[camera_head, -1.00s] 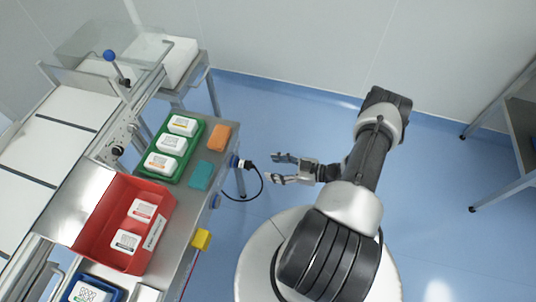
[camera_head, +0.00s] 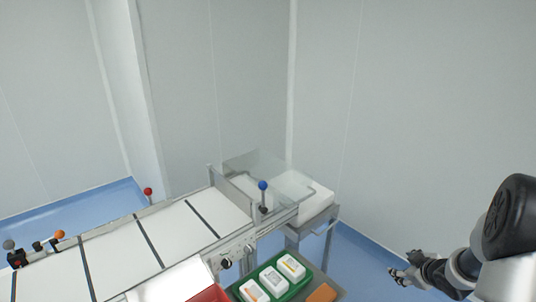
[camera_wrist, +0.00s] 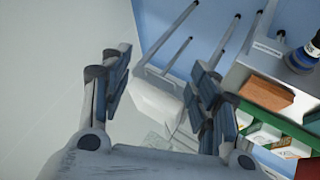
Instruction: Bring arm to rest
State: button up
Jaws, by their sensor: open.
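My gripper (camera_head: 405,273) is at the lower right in the head view, open and empty, with my arm folded behind it at the right edge. It hangs apart from the machine's shelf, to the right of it. In the wrist view my gripper (camera_wrist: 160,85) shows its two fingers spread wide with nothing between them. The bench parts seen past the fingers lie farther off.
A web machine (camera_head: 185,235) with a blue-knobbed lever (camera_head: 263,186) and a clear guard fills the lower middle. A green tray (camera_head: 264,297) of white boxes and an orange block (camera_head: 322,293) are at the bottom. A white bin (camera_head: 312,205) stands behind. Blue floor separates my gripper from the bench.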

jog(key=s+a+r+m+h, duration=0.1)
jog(key=s+a+r, duration=0.15)
jog(key=r, duration=0.35)
jog(key=s+a+r+m+g+h, duration=0.1)
jog(key=s+a+r+m, duration=0.1)
jog(key=a+r, duration=0.3)
jog(key=s+a+r+m+h, duration=0.1)
jog(key=s+a+r, duration=0.15)
jog(key=r, duration=0.45)
jog(key=s+a+r+m+g+y, duration=0.1)
jog(key=s+a+r, duration=0.3)
jog(key=s+a, duration=0.5)
jog(key=shift+s+a+m, duration=0.25)
jog(key=shift+s+m, duration=0.15)
jog(key=shift+s, duration=0.05)
jog(key=s+a+y, duration=0.1)
jog(key=s+a, duration=0.2)
jog(key=s, duration=0.1)
jog(key=s+a+g+y, duration=0.1)
jog(key=s+a, duration=0.2)
jog(key=s, duration=0.1)
jog(key=s+a+y, duration=0.1)
jog(key=s+a, duration=0.3)
jog(key=shift+s+f+g, duration=0.1)
jog(key=shift+f+g, duration=0.2)
jog(key=shift+g, duration=0.1)
jog(key=shift+c, duration=0.2)
